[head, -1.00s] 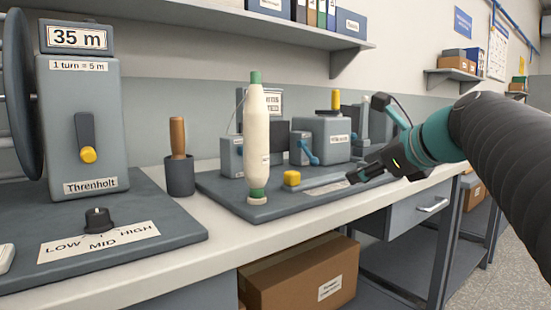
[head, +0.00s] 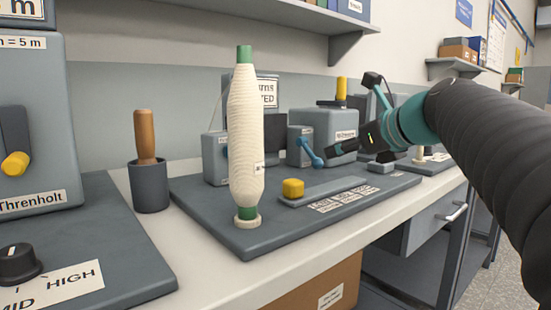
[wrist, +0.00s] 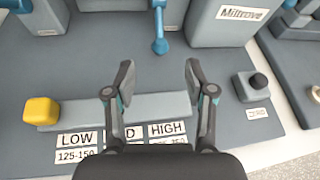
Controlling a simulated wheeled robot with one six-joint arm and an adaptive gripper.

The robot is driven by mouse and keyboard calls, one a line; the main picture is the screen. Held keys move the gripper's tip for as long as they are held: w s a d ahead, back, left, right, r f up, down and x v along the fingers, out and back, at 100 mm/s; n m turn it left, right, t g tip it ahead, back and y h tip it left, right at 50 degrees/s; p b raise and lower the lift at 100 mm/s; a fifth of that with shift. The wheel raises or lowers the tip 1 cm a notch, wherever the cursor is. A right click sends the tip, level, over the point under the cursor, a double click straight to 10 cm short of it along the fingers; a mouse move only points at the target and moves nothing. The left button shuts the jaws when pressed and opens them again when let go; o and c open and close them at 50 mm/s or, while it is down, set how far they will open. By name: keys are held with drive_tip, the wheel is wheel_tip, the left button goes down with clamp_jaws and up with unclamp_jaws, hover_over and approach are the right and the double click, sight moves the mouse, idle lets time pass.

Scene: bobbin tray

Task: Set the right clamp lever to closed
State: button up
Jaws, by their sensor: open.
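The right clamp is a grey block (head: 294,152) with a blue lever (head: 311,153) on its front. The lever slants down to the right in the head view and ends in a round knob. In the wrist view this lever (wrist: 160,30) points down the picture, its knob just beyond the gap between my fingertips. My gripper (head: 338,150) is open and empty, to the right of the lever in the head view. The wrist view shows its two fingers (wrist: 158,76) spread apart, with nothing between them. The left clamp (head: 214,158) stands behind the bobbin, its lever partly hidden.
A tall cream bobbin (head: 246,150) stands at the board's front left. A yellow slider knob (head: 293,188) sits on a grey rail beside LOW and HIGH labels. A grey machine block (head: 325,125) stands behind the right clamp. A black button (wrist: 257,83) lies right of my fingers.

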sight(314, 158)
drive_tip(key=x, duration=1.1)
drive_tip(key=shift+w+f, duration=0.15)
clamp_jaws()
